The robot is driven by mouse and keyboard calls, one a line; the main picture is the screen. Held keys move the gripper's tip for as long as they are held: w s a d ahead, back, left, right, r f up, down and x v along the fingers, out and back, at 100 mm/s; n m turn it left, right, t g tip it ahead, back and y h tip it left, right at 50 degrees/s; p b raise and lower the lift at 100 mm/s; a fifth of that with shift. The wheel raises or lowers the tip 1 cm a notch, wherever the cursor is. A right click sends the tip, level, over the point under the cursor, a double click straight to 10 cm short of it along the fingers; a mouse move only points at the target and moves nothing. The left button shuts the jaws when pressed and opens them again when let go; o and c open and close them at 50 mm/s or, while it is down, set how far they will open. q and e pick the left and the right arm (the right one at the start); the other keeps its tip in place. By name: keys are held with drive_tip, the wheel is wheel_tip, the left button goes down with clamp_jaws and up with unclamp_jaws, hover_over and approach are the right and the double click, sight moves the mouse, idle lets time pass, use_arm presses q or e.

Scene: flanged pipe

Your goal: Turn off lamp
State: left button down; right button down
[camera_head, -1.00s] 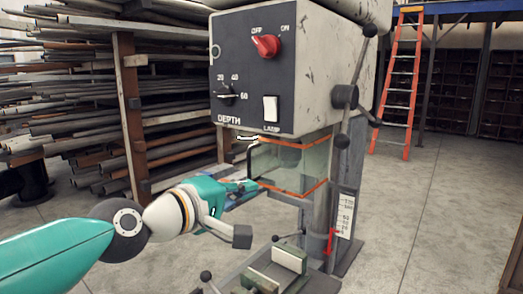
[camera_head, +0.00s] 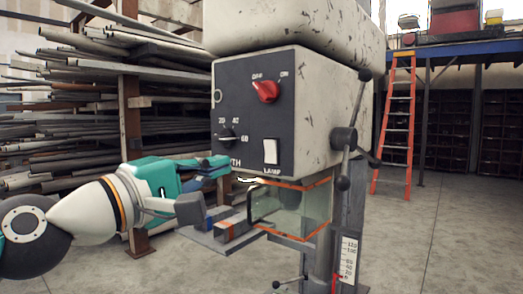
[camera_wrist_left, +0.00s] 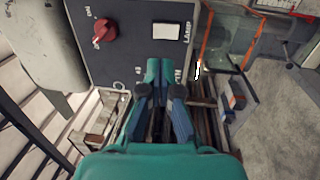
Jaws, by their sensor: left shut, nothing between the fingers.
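The lamp switch is a white rocker (camera_head: 270,151) above the word LAMP, low on the right of the drill press's dark control panel (camera_head: 245,105). In the left wrist view the switch (camera_wrist_left: 167,32) lies just ahead of the fingertips. My left gripper (camera_head: 222,164) is shut and empty, at the panel's lower left edge, left of and slightly below the switch. Its closed fingertips (camera_wrist_left: 160,66) overlap the panel lettering in the wrist view; I cannot tell whether they touch the panel. My right gripper is not in view.
A red OFF/ON knob (camera_head: 265,90) sits above the switch and a black depth knob (camera_head: 228,135) left of it. A clear guard (camera_head: 300,208) hangs below the panel. A lever hub (camera_head: 343,138) sticks out on the right. Pipe racks stand at left.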

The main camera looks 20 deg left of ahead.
sight(270, 147)
use_arm(q)
drive_tip(key=p+x, duration=0.1)
drive_tip(key=x, duration=1)
drive_tip(key=shift+d, duration=0.1)
drive_tip(key=shift+w+d+r+p, duration=0.15)
drive_tip(key=shift+p, duration=0.2)
drive_tip(key=shift+w+d+r+p, duration=0.15)
drive_tip(key=shift+r+p, duration=0.1)
drive_tip(key=shift+p, duration=0.4)
drive_tip(key=shift+a+f+b, duration=0.3)
drive_tip(key=shift+f+b, duration=0.05)
drive_tip(key=shift+b, duration=0.1)
drive_tip(key=shift+s, duration=0.25)
drive_tip(key=shift+s+a, duration=0.1)
drive_tip(key=shift+s, duration=0.2)
drive_tip(key=s+a, duration=0.2)
drive_tip(key=s, duration=0.4)
drive_tip(key=s+a+r, duration=0.1)
drive_tip(key=s+a, duration=0.1)
drive_tip(key=s, duration=0.4)
drive_tip(key=shift+a+r, duration=0.3)
drive_tip(key=shift+r, duration=0.05)
